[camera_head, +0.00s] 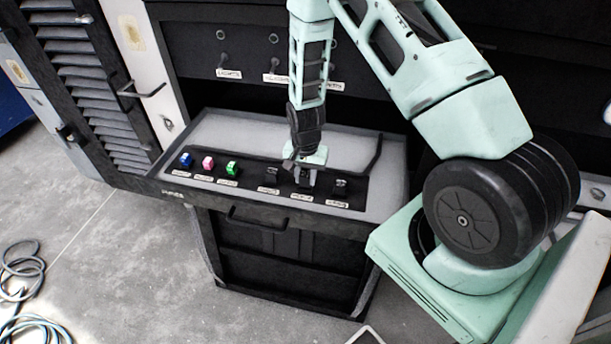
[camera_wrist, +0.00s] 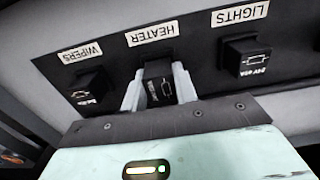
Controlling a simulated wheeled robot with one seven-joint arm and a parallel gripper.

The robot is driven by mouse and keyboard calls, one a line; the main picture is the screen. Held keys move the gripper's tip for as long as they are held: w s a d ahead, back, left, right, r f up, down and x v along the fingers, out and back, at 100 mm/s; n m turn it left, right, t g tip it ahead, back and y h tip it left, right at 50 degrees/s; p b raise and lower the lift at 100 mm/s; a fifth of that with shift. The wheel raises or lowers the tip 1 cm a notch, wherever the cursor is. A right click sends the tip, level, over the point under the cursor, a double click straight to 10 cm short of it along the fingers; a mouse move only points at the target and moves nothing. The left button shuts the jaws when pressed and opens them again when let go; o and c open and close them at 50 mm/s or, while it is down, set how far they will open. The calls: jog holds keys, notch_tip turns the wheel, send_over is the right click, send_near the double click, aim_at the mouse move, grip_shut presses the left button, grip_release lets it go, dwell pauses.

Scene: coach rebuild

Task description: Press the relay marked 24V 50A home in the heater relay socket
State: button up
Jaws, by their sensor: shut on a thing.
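My gripper (camera_head: 305,178) points down over the middle of three black positions on the drawer's panel. In the wrist view its two pale fingers (camera_wrist: 157,90) are shut on a black relay (camera_wrist: 159,88), one on each side. The relay is at the position labelled HEATER (camera_wrist: 152,33); its printed marking is too small and partly hidden to read. The heater socket is hidden under the relay and fingers, so I cannot tell how deep the relay sits.
Black relays stand on either side, by the WIPERS (camera_wrist: 88,88) and LIGHTS (camera_wrist: 246,60) labels. Blue (camera_head: 186,159), pink (camera_head: 208,163) and green (camera_head: 232,169) parts line the panel's left. A black bent handle or lever (camera_head: 375,155) rises at its right end.

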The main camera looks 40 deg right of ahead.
jog(key=shift+f+b, duration=0.3)
jog(key=shift+f, duration=0.1)
dwell(0.6)
jog(key=o, duration=1.5)
jog(key=shift+o, duration=0.2)
jog(key=shift+r, duration=0.1)
jog(key=shift+r+p, duration=2.45)
jog(key=shift+r, duration=1)
